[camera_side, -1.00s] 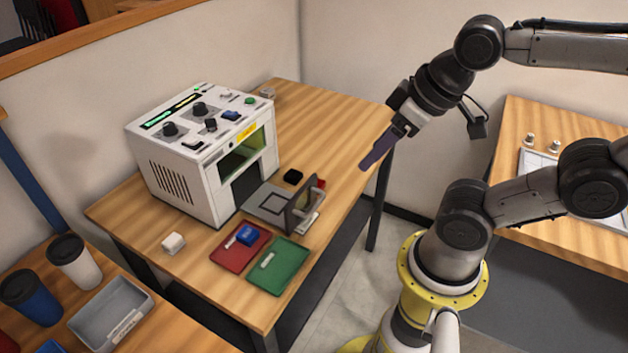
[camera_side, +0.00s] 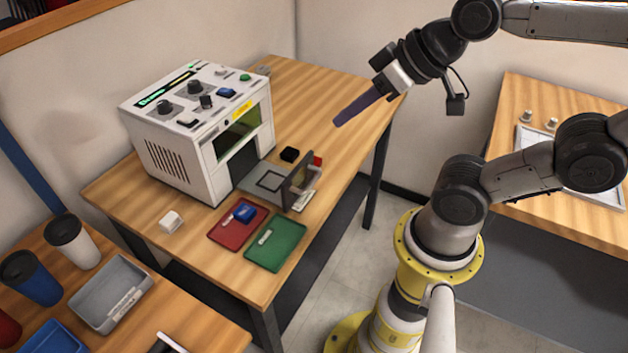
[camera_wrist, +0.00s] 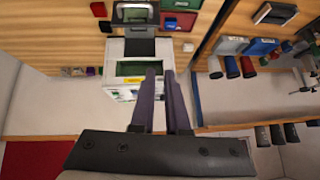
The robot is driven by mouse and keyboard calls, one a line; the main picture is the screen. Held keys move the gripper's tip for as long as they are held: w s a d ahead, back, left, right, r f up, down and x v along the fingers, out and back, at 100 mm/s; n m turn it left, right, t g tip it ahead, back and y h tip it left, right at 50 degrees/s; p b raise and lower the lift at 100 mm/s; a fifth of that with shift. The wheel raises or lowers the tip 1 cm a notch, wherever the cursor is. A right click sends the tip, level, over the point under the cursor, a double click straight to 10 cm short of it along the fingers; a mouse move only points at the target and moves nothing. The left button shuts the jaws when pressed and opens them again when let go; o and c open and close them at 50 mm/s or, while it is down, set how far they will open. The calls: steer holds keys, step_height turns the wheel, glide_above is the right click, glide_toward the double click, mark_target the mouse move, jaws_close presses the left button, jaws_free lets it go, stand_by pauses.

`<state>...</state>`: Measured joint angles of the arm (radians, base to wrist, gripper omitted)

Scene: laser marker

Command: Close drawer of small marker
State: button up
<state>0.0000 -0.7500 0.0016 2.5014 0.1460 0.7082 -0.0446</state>
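The small marker (camera_side: 180,150) is a white box machine with knobs on top and a green-tinted window. Its drawer (camera_side: 250,184) is pulled out of the front opening, with a grey plate and an upright dark front panel (camera_side: 292,190). My gripper (camera_side: 338,122) is in the air to the right of the marker, above and apart from the drawer. Its purple fingers (camera_wrist: 160,71) show a narrow gap between them and hold nothing.
A red tray (camera_side: 222,233) with a blue item and a green tray (camera_side: 285,240) lie before the drawer. A black block (camera_side: 290,154) sits close behind the drawer. A white block (camera_side: 171,222) is at the table's front left. The table's back right is clear.

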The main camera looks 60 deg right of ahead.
steer(key=w+a+r+t, duration=0.1)
steer(key=w+r+m+t+y, duration=0.1)
steer(key=w, duration=0.1)
steer(key=w+a+r+m+t, duration=0.1)
steer(key=w+r, duration=0.1)
steer(key=shift+a+r+y, duration=0.1)
steer(key=shift+a+y, duration=0.2)
jaws_close()
steer(key=w+d+m+t+h, duration=0.3)
steer(key=w+m+h, duration=0.15)
steer(key=m, duration=0.55)
step_height(320, 180, down, 4)
steer(key=s+d+m+g+h, duration=0.1)
steer(key=d+m+g, duration=0.1)
steer(key=m+g, duration=0.15)
steer(key=s+a+f+g+h, duration=0.25)
steer(key=s+f+g, duration=0.25)
steer(key=s+f, duration=0.65)
steer(key=w+d+f+y, duration=0.1)
steer(key=w+d+f, duration=0.2)
steer(key=w+f, duration=0.6)
steer(key=shift+f+m, duration=0.35)
steer(key=shift+m, duration=0.1)
